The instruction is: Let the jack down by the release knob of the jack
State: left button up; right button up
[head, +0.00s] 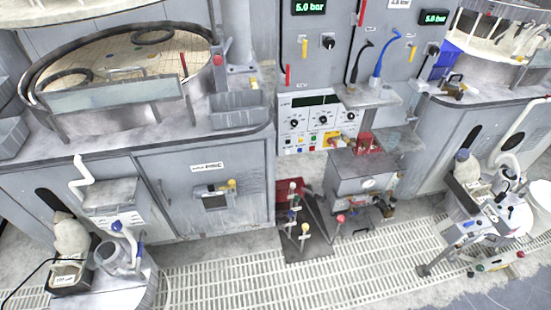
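I cannot pick out the jack or its release knob with certainty. At the centre floor, a dark base plate (308,248) carries several thin levers with coloured ball ends, with a red part (284,188) behind them. A red ball knob (341,218) stands at the plate's right side, and a yellow one (305,227) nearer the middle. To the right is a grey metal box (352,186) with a round gauge and brass-coloured fittings. A small red item (367,143) sits at its back. Neither of my grippers shows in the head view.
A white control panel (310,122) with knobs is behind the levers. Grey cabinets (205,185) stand left and right. A slatted floor grating (240,280) runs in front. Cluttered stands are at the lower left (135,280) and right (525,222).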

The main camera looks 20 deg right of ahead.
aim_at(340, 219)
jog(key=z, duration=1.05)
jog(key=i, duration=0.7)
jog(key=u, duration=0.15)
